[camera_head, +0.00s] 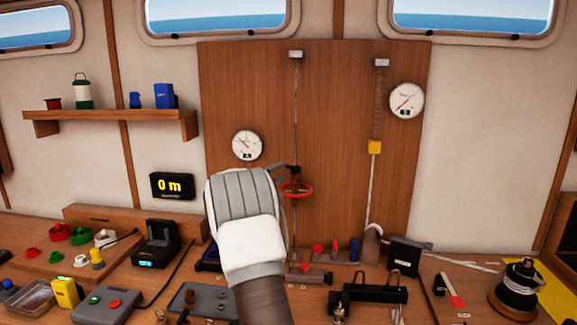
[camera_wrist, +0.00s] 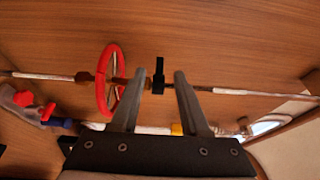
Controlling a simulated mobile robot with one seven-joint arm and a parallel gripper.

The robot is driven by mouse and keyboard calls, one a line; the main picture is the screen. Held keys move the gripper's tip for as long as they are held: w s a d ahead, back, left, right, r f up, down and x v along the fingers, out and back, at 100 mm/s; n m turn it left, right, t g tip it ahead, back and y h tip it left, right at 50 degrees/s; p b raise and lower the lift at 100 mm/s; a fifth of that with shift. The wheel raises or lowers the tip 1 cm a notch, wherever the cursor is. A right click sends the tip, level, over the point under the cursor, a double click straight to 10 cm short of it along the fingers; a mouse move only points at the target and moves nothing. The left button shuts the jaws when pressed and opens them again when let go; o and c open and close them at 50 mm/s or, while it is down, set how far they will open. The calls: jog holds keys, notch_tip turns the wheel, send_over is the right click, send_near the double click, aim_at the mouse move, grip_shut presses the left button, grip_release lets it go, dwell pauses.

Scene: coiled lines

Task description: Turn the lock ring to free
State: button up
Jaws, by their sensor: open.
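A vertical rod (camera_head: 296,110) on the wooden panel carries a red handwheel (camera_head: 296,189). Just above the wheel is a small black collar with a projecting tab (camera_head: 294,170), which may be the lock ring; I cannot tell for certain. In the wrist view the rod runs sideways, with the red handwheel (camera_wrist: 103,92) left of the black collar (camera_wrist: 158,77). My gripper (camera_wrist: 159,74) is open, with the collar in the gap between its fingertips; contact cannot be told. In the head view my grey hand hides part of the gripper and the panel behind it.
Dial gauges (camera_head: 247,145) (camera_head: 406,100) flank the rod. A second line with a yellow block (camera_head: 374,147) hangs to the right. A black display (camera_head: 171,185) reads "0 m". Small parts crowd the bench below, including a black bracket (camera_head: 368,298) and a winch (camera_head: 519,290).

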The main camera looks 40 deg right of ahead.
aim_at(288, 167)
jog(key=shift+p+x, duration=0.6)
jog(key=shift+x, duration=2.7)
jog(key=shift+c, duration=0.2)
grip_shut()
